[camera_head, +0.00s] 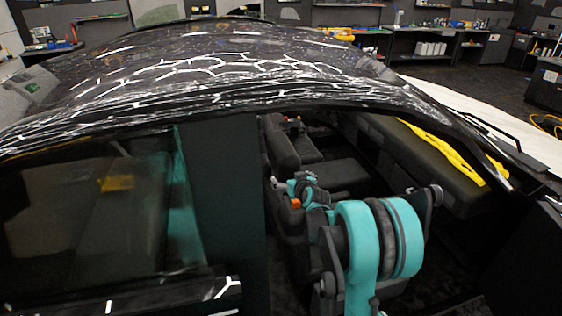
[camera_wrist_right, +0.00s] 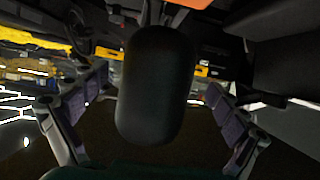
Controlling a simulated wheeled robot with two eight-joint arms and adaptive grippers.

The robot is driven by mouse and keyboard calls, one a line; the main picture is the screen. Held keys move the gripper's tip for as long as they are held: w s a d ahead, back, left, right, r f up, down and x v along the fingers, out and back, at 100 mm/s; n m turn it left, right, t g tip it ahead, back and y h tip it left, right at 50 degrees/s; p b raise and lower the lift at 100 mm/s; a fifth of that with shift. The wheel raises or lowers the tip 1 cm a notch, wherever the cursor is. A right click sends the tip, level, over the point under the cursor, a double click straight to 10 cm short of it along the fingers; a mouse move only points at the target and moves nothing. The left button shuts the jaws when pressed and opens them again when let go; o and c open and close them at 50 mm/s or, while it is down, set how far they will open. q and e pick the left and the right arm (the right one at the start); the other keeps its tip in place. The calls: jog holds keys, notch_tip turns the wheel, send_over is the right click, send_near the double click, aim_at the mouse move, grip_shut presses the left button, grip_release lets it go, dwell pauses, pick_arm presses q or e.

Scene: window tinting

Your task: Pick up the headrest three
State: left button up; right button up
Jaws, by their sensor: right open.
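A dark, rounded headrest (camera_wrist_right: 155,85) fills the middle of the right wrist view, with a post at its upper end in the picture. My right gripper (camera_wrist_right: 158,80) is open, its two purple-padded fingers on either side of the headrest. Gaps show between the pads and the headrest. In the head view my right arm reaches through the car's side opening. The gripper end (camera_head: 299,188) is small and partly covered by my own arm, near the dark seats (camera_head: 338,174). I cannot pick out the headrest there. My left gripper is not in view.
The car's roof (camera_head: 240,75) and door pillar (camera_head: 226,200) frame the opening around my right arm. A yellow strip (camera_head: 440,150) lies on dark padding at the right. An orange object (camera_wrist_right: 190,3) shows at the wrist view's top edge. Workbenches stand far behind.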

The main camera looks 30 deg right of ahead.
jog(key=b+x, duration=0.1)
jog(key=x, duration=0.3)
jog(key=shift+w+d+r, duration=0.1)
jog(key=shift+w+d, duration=0.1)
jog(key=shift+w, duration=0.05)
jog(key=shift+r, duration=0.15)
jog(key=shift+s, duration=0.1)
jog(key=c, duration=1.8)
jog(key=shift+r, duration=0.1)
notch_tip(320, 180, up, 18)
jog(key=p, duration=0.5)
jog(key=shift+p, duration=0.35)
